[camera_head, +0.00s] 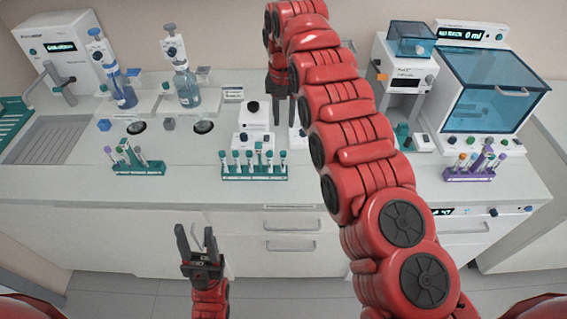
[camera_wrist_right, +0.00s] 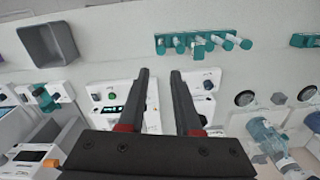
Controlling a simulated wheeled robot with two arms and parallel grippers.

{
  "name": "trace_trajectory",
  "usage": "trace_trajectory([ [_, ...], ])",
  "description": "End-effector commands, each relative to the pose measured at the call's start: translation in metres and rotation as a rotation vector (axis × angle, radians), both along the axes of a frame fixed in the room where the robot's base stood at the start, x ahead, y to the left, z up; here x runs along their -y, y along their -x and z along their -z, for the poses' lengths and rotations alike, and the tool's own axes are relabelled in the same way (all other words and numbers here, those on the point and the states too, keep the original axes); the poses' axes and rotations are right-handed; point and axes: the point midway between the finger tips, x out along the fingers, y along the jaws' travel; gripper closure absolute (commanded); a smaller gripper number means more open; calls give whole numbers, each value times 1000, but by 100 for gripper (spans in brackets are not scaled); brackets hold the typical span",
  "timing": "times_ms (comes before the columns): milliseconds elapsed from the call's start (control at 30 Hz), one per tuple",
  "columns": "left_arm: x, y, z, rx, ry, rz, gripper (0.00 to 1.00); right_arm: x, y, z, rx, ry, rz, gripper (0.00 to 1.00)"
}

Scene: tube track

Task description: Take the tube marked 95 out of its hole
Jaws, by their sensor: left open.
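Several capped tubes stand upright in the middle teal rack (camera_head: 254,175); the same rack appears near the top of the right wrist view (camera_wrist_right: 205,49). A left teal rack (camera_head: 140,168) and a purple rack (camera_head: 470,174) hold more tubes. The markings are too small to read, so I cannot tell which tube is 95. My right gripper (camera_head: 281,112) is open and empty, pointing down above the small white devices behind the middle rack; its two fingers show apart in the right wrist view (camera_wrist_right: 160,85). My left gripper (camera_head: 197,240) is open and empty in front of the counter.
Blue bottles with pipettes (camera_head: 188,85) stand behind the left rack. A blue-lidded machine (camera_head: 490,90) stands at the right. A grey bin (camera_wrist_right: 48,43) is on the counter in the right wrist view. My right arm hides part of the counter right of the middle rack.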

Motion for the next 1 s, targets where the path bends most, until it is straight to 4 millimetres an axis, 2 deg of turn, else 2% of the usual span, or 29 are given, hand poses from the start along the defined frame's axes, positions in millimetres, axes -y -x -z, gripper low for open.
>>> trace_trajectory([
  [300, 0, 0, 59, 0, 0, 0, 50, 0, 2, 60, -8, 3, 0, 67],
  [367, 0, 0, 61, 0, 0, 0, 50, -2, 2, 67, -7, 1, -2, 67],
  [433, 0, 0, 69, 0, 0, 0, 50, -2, 4, 82, -13, 2, -3, 67],
  [500, 0, 0, 53, 0, 0, 0, 50, 0, 2, 83, -12, 3, -1, 67],
  [700, 0, 0, 42, 0, 0, 0, 50, 0, 1, 111, -8, 3, -1, 67],
  [1000, 0, 0, 32, 0, 0, 0, 50, -1, 1, 128, -8, 3, -1, 67],
])
